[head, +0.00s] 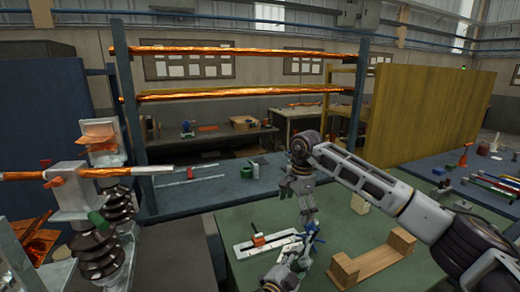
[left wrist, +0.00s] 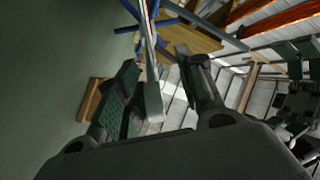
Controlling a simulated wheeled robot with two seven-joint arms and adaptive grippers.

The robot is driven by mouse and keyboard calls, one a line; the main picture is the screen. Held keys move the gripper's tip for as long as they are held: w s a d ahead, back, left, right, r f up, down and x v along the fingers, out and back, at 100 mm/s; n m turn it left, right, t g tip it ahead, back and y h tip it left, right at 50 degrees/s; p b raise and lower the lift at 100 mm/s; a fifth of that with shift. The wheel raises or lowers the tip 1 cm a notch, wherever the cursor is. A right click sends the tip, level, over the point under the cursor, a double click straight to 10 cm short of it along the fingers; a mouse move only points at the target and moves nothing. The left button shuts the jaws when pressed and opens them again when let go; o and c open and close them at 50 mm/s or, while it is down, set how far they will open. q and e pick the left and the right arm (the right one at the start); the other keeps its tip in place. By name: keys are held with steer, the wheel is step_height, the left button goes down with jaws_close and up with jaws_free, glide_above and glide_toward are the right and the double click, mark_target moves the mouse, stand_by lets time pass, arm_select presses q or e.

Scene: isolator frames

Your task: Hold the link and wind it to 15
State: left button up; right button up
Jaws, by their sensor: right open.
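A white plate (head: 265,245) with a dark slot lies on the green table, with an orange-red block (head: 258,240) on it. A small blue-armed part (head: 313,237) stands at the plate's right end. My left gripper (head: 292,265) is low in the head view, close in front of that part. In the left wrist view, a slim grey metal bar (left wrist: 151,95) runs between the fingers of my left gripper (left wrist: 156,70); whether they touch it is unclear. Blue arms (left wrist: 150,22) show beyond. My right gripper (head: 305,222) is open, pointing down just above the blue part. No scale reading is legible.
A wooden bracket (head: 375,262) stands on the table right of the plate, and a small cream block (head: 360,203) lies behind it. Orange-wrapped bars and ribbed insulators (head: 97,245) stand at left. Several coloured rods (head: 490,185) lie on the right bench.

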arm_select(q)
steer(key=shift+v, duration=3.4)
steer(key=shift+s+f, duration=0.1)
steer(key=shift+f, duration=0.05)
